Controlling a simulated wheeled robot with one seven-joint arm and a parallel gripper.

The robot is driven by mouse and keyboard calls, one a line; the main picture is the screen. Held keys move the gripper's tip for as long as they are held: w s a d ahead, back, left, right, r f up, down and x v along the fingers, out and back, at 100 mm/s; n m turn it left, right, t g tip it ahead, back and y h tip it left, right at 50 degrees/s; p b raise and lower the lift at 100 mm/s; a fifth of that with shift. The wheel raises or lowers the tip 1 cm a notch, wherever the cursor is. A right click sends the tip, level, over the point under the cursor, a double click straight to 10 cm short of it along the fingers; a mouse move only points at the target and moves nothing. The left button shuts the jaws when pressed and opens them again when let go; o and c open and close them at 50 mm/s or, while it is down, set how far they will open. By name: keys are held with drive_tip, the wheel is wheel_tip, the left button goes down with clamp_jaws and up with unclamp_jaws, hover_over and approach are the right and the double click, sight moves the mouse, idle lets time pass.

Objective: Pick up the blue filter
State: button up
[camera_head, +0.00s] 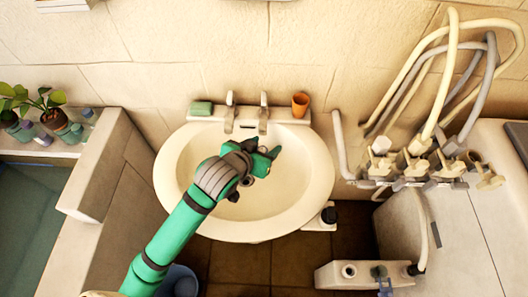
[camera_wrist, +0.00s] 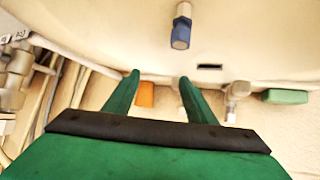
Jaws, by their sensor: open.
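A small blue-grey cylinder with a blue hexagonal end, which looks like the blue filter (camera_wrist: 181,32), shows at the top of the wrist view against the pale washbasin. It lies beyond my fingertips and apart from them. In the head view, my arm and gripper hide most of that part of the basin, and I cannot make out the filter clearly. My gripper (camera_head: 267,160) is over the bowl of the washbasin (camera_head: 300,205). In the wrist view, its two green fingers (camera_wrist: 158,78) are spread with nothing between them.
Two taps (camera_head: 264,112) stand on the basin's back ledge, between a green soap block (camera_head: 202,108) and an orange cup (camera_head: 300,104). Pipes and valves (camera_head: 420,155) crowd the right. A low wall (camera_head: 105,165) stands left. A blue fitting (camera_head: 384,284) shows at lower right.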

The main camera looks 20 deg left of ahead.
drive_tip(key=s+a+f+g, duration=0.1)
drive_tip(key=s+a+f, duration=0.2)
drive_tip(key=f, duration=0.1)
drive_tip(key=shift+y, duration=0.4)
drive_tip(key=x, duration=0.9)
drive_tip(key=shift+s+d+f, duration=0.1)
drive_tip(key=shift+f, duration=0.25)
drive_tip(key=shift+w+f, duration=0.35)
drive_tip(key=shift+w, duration=0.05)
drive_tip(key=c, duration=1.2)
drive_tip(key=shift+r, duration=0.15)
